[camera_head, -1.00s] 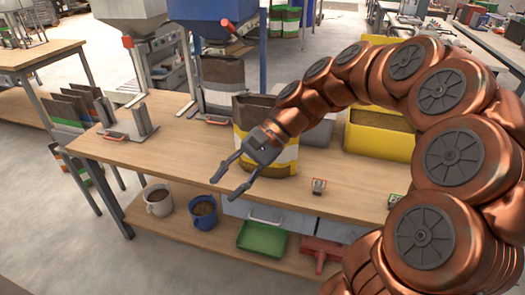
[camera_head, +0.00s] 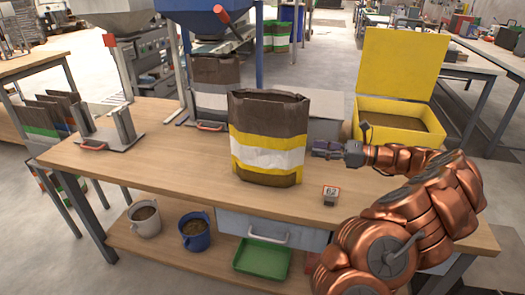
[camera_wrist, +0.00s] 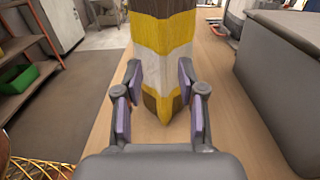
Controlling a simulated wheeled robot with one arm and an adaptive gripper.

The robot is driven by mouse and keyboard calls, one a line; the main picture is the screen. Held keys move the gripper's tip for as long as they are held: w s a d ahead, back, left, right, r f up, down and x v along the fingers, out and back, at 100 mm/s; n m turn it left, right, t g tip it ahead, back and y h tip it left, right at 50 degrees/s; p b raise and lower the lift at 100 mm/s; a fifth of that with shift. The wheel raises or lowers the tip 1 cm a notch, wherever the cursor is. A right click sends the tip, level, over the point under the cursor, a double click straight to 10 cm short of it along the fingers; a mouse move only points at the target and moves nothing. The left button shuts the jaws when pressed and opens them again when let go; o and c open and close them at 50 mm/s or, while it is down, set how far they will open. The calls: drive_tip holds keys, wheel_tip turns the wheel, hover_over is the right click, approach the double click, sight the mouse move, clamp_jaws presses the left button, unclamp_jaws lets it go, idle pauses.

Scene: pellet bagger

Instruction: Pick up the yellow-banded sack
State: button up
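The yellow-banded sack (camera_head: 268,140) is brown paper with yellow and white bands and stands upright on the wooden bench. My gripper (camera_head: 318,149) is at its right side, level with the bands. In the wrist view the sack (camera_wrist: 163,40) stands straight ahead, its narrow side edge towards me. The fingers of my gripper (camera_wrist: 160,95) are spread, one on each side of that edge. I cannot tell whether either finger touches the paper.
A yellow open-lidded box (camera_head: 400,120) stands behind my arm. A small tag marked 62 (camera_head: 331,195) lies on the bench (camera_head: 190,170) at front right. Another sack (camera_head: 217,82) stands under the blue hopper. A grey case (camera_wrist: 275,70) is close on the right in the wrist view.

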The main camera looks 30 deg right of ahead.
drive_tip(key=x, duration=0.7)
drive_tip(key=shift+w+r, duration=0.2)
drive_tip(key=shift+w, duration=0.1)
drive_tip(key=shift+d, duration=0.15)
drive_tip(key=shift+c, duration=0.2)
clamp_jaws()
